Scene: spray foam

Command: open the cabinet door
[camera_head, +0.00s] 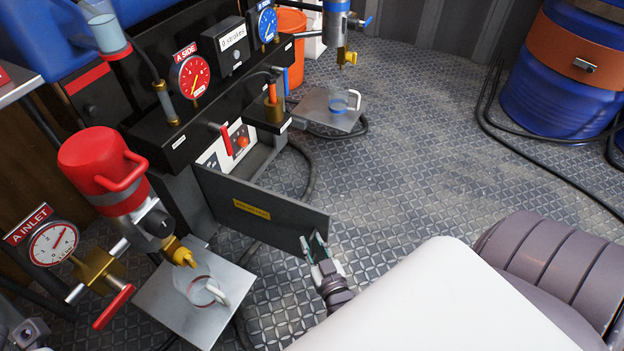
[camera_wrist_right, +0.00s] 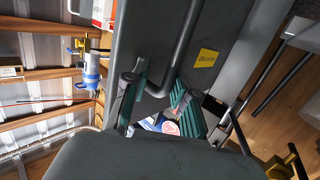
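The cabinet door (camera_head: 262,208) is a dark grey panel with a yellow label. In the head view it stands swung out from the black machine, and the white control panel (camera_head: 228,147) behind it is exposed. My right gripper (camera_head: 315,240) is at the door's free edge. In the right wrist view the door (camera_wrist_right: 222,30) fills the middle, with a grey bar handle (camera_wrist_right: 187,38) on it. The right gripper's green-padded fingers (camera_wrist_right: 155,86) are spread apart near the handle's bent end. Contact with the handle cannot be told. My left gripper's fingers do not show.
A metal stand with a clear cup (camera_head: 202,291) is at the lower left, below a red-capped pump (camera_head: 100,165). Another stand with a cup (camera_head: 342,101) is behind the door. Blue drums (camera_head: 555,85) and black hoses are at the right. The patterned floor (camera_head: 430,150) between is mostly clear.

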